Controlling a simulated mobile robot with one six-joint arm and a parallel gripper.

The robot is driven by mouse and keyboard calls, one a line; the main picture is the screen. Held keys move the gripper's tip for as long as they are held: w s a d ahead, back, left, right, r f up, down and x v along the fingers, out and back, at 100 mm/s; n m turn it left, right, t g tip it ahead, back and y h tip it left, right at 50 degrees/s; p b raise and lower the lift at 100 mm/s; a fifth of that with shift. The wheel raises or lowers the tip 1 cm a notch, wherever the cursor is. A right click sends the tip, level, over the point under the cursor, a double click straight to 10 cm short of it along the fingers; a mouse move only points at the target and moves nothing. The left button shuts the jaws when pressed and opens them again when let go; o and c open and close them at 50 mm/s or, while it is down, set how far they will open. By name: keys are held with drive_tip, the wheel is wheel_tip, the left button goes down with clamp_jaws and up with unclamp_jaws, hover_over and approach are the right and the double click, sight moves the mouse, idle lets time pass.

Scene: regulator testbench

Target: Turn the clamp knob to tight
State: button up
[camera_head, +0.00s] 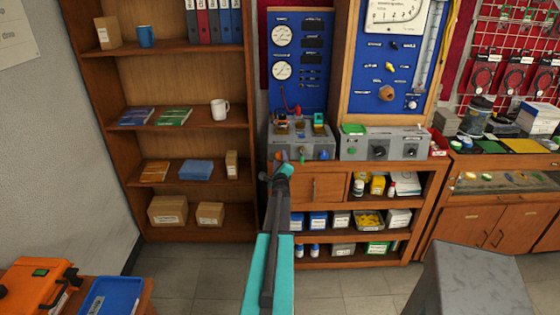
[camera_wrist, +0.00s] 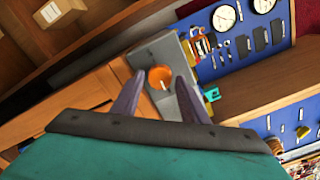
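An orange round knob (camera_wrist: 160,77) with a pale mark on its face sits on the front of a grey bench unit (camera_wrist: 172,53). I take it for the clamp knob. My gripper (camera_wrist: 159,76) is open, and its two purple-grey fingers appear on either side of the knob in the wrist view. I cannot tell whether they touch it or stop short of it. In the head view my gripper (camera_head: 281,160) reaches the left front of the grey unit (camera_head: 316,146) and hides part of the orange knob. The knob's setting is not readable.
A second grey box (camera_head: 385,148) with dark dials stands to the right on the wooden cabinet (camera_head: 333,188). A blue gauge panel (camera_head: 299,88) rises behind the unit. A shelf (camera_head: 190,131) with a white mug (camera_head: 219,110) stands to the left.

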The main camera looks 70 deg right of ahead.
drive_tip(key=b+v, duration=0.3)
drive_tip(key=v, duration=0.9)
idle(0.5)
drive_tip(key=shift+s+a, duration=0.15)
idle(0.4)
